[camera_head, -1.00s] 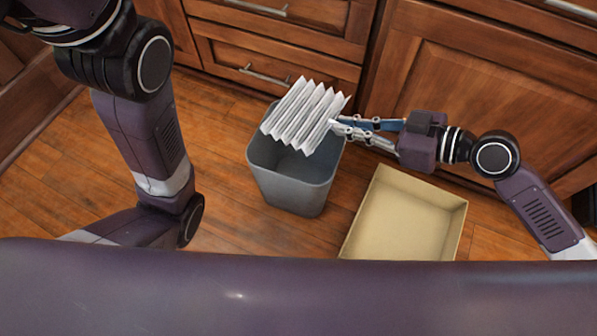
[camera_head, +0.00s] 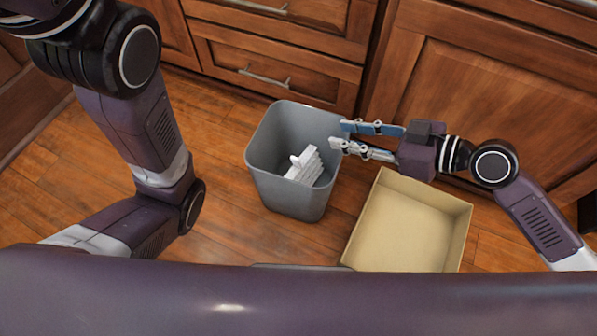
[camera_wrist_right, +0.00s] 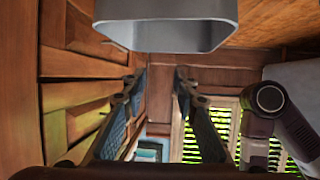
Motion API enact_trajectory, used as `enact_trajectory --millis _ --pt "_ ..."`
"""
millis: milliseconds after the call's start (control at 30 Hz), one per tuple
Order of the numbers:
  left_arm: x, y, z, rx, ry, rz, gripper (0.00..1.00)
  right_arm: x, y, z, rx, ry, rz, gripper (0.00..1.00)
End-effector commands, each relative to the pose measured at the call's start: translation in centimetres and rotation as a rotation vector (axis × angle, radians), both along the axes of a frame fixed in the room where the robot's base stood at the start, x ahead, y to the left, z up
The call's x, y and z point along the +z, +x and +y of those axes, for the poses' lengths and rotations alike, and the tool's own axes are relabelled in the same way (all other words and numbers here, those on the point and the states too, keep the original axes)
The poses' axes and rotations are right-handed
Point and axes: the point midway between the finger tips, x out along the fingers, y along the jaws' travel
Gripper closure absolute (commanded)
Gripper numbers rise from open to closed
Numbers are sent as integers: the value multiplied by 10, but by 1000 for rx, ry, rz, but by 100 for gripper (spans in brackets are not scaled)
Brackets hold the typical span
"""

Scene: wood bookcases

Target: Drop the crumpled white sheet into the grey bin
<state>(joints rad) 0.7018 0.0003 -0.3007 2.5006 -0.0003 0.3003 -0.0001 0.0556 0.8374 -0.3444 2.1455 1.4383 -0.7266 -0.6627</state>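The crumpled white sheet (camera_head: 305,166), folded in pleats, lies inside the grey bin (camera_head: 276,193), below its rim. The bin stands upright on the wood floor, and its rim and wall also show at the top of the right wrist view (camera_wrist_right: 165,36). My right gripper (camera_head: 338,135) is open and empty at the bin's right rim, its fingers apart. In the right wrist view its two fingers (camera_wrist_right: 160,75) are also apart with nothing between them. My left arm comes in from the left, but its gripper is out of view.
An open tan box (camera_head: 405,225) stands on the floor right of the bin, under my right arm. Wood drawers (camera_head: 275,68) and a cabinet door (camera_head: 490,95) rise behind the bin. The floor left of the bin is clear.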

Motion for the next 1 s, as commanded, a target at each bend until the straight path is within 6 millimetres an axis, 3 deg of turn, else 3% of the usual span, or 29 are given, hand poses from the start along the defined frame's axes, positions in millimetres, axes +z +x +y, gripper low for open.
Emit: enact_trajectory --millis 267,600,1000 --pt "0 2 0 0 -1 4 60 3 -4 -9 -1 -2 1 73" --pt "0 1 0 0 0 3 60 22 -28 -51 1 -5 4 73" --pt "0 1 0 0 0 2 60 39 -46 -85 -2 1 4 73"
